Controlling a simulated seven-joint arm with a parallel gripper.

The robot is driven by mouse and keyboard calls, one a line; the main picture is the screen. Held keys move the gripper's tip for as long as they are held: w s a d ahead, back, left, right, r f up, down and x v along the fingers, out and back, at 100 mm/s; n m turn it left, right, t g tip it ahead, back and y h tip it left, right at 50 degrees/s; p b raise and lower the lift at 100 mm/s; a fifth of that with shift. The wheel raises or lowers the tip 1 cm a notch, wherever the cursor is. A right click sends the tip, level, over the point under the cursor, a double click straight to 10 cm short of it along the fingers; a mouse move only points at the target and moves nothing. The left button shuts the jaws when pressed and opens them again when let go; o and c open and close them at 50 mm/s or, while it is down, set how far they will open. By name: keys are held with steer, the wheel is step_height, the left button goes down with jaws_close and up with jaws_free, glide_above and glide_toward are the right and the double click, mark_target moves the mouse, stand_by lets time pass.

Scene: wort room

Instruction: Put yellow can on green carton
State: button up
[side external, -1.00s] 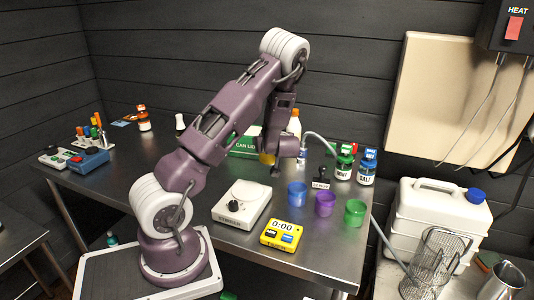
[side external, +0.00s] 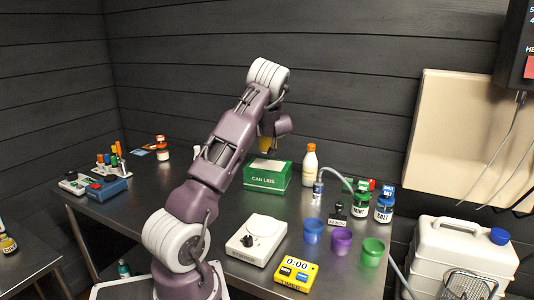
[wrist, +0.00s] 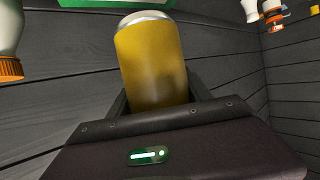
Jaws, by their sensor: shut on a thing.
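My gripper (wrist: 158,100) is shut on the yellow can (wrist: 152,62), with a finger on each side of it in the wrist view. In the side view the can (side external: 265,144) shows partly, just under my wrist. It appears above the back of the green carton (side external: 267,177), which is labelled CAN LIDS and stands on the steel table. A small gap seems to show between can and carton. A green edge of the carton (wrist: 115,3) shows at the top of the wrist view, beyond the can's silver rim. My fingers are mostly hidden in the side view.
A white bottle with an orange cap (side external: 310,165) stands close right of the carton. A white scale (side external: 256,240), yellow timer (side external: 296,274), several coloured cups (side external: 341,240) and jars (side external: 384,208) occupy the front and right. Open table lies left of the carton.

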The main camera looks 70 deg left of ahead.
mark_target(266, 144)
step_height(266, 144, down, 5)
steer(key=shift+f, duration=0.1)
steer(key=o, duration=1.3)
